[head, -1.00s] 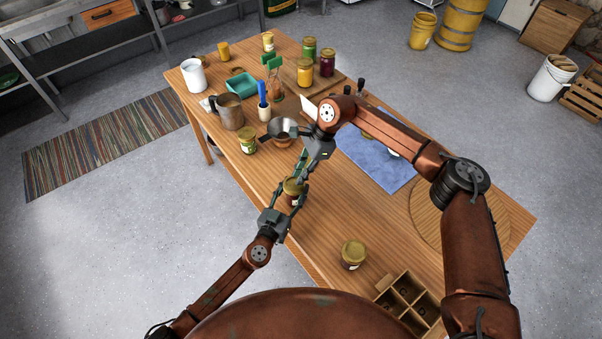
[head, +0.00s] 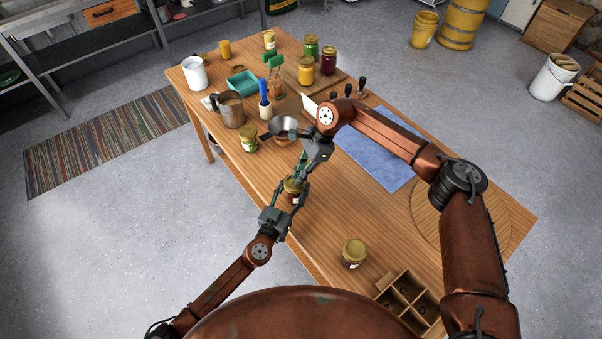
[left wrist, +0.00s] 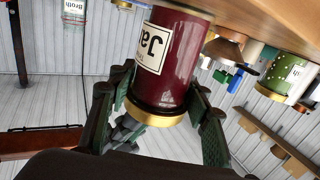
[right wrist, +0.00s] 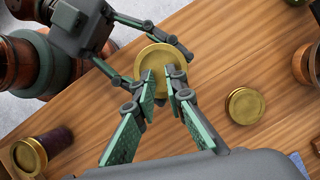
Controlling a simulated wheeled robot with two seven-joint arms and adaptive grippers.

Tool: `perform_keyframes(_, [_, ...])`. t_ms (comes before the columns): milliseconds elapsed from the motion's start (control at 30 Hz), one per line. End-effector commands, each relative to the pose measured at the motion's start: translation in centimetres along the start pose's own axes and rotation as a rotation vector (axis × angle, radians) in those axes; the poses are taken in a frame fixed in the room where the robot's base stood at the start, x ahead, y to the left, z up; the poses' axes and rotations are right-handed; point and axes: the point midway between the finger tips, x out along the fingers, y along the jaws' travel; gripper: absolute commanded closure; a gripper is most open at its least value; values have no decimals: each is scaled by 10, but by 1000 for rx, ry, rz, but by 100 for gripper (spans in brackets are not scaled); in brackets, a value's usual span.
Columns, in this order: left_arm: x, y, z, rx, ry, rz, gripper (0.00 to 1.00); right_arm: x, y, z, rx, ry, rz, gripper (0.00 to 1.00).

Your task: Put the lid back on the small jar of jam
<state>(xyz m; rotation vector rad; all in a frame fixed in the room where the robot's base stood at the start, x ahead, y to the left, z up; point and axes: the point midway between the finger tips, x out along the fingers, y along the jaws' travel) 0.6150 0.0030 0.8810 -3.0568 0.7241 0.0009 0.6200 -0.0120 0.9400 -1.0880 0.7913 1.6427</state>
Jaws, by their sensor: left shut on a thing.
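A dark red jam jar with a white label (left wrist: 165,60) is in my left gripper (head: 290,195), upright above the near table edge. The label appears upside down in the left wrist view. A gold lid (left wrist: 155,118) sits at the jar's mouth and looks level, but I cannot tell whether it is tight. The lid's top also shows in the right wrist view (right wrist: 160,55). My right gripper (right wrist: 165,72) is over the lid, its fingers slightly apart and narrower than the lid. Its contact with the lid is unclear.
Another lidded dark jar (head: 353,253) stands near a divided box (head: 407,300). A green jar (head: 248,139) and a metal funnel (head: 285,126) are farther back. A blue cloth (head: 378,160) lies right.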

Motion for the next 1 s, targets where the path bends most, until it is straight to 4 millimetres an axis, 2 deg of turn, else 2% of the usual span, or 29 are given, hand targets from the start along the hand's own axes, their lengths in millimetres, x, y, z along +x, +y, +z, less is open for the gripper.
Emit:
perform_keyframes(367, [0,0,-2,0,3,0,99,4,1,0,-1,1,3,88])
perform_keyframes(467, [0,0,-2,-1,3,0,99,-2,1,-1,0,2,2,88])
perform_keyframes(733, [0,0,-1,-1,2,1,99,-34,0,-1,1,1,1,88])
perform_keyframes(967, [0,0,-1,0,2,0,99,-37,0,0,0,1,2,88])
perform_keyframes(1000, [0,0,-1,0,2,0,54,-37,0,0,0,0,2,88])
